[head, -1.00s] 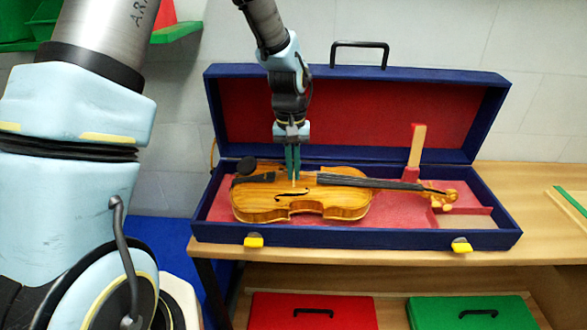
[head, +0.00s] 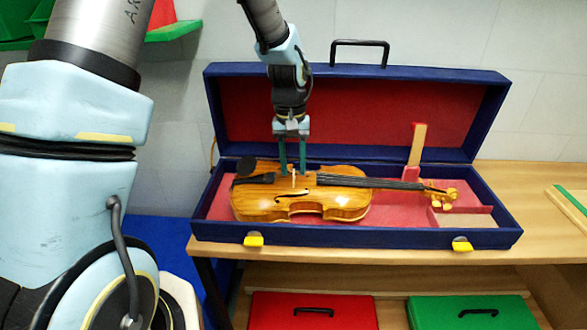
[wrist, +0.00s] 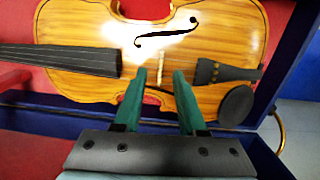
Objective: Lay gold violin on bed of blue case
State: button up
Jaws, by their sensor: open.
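The gold violin (head: 300,204) lies face up on the red bed (head: 386,212) of the open blue case (head: 360,236). Its body is at the left and its scroll at the right. Whether a fingertip touches the violin cannot be told.
The case lid (head: 340,112) stands open behind, with a black handle on top. A wooden upright piece (head: 416,150) stands inside the case. Red (head: 312,311) and green (head: 470,312) cases lie on the shelf below.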

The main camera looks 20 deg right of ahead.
notch_tip(320, 180, up, 9)
jog(key=b, duration=0.1)
jog(key=s+a+f+n+t, duration=0.1)
jog(key=s+a+n, duration=0.1)
jog(key=a, duration=1.3)
jog(key=s+a+f+n+t, duration=0.1)
jog(key=s+a+f, duration=0.1)
jog(key=a, duration=1.3)
jog(key=shift+n, duration=0.4)
